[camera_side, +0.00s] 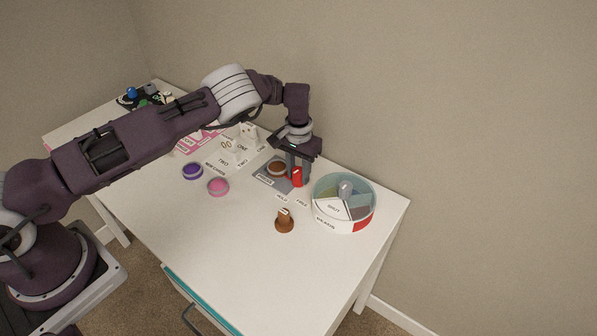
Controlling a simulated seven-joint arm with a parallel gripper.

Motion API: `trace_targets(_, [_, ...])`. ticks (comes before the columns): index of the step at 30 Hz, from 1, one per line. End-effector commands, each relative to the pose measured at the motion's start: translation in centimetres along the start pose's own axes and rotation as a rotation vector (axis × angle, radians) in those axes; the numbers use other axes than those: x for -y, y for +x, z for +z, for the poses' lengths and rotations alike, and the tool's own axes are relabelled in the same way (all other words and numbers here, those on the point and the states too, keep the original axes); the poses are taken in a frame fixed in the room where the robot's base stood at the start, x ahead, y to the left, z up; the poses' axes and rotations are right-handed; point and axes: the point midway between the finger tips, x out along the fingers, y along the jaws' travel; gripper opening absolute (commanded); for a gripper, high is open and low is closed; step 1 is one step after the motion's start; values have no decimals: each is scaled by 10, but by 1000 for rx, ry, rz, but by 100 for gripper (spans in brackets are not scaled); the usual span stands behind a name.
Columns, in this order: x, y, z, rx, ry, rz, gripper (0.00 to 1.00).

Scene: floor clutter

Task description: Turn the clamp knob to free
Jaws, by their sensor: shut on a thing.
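The clamp knob (297,178) looks like a small red piece at the right edge of a grey plate (262,172) on the white table. My gripper (298,175) points down over it and is shut on it, with the fingers around its sides. The fingers hide much of the knob, so I cannot tell which way it points. A label reading HOLD (282,198) and one that seems to read FREE (301,202) lie just in front of it, HOLD to the left and FREE to the right.
A round sectored dial (330,217) stands close on the right. A brown upright piece (284,224) stands in front. A brown disc (277,168) sits on the plate. Purple (192,171) and pink (218,187) round pieces lie left. The table's front is clear.

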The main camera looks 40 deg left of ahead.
Motion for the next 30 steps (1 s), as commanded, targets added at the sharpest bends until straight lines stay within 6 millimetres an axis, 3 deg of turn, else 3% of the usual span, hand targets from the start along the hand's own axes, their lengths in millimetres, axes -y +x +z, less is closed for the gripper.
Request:
trace_targets(11, [0, -1, -1, -2, -88, 2, 0])
trace_targets(30, [0, -1, -1, -4, -625, 3, 0])
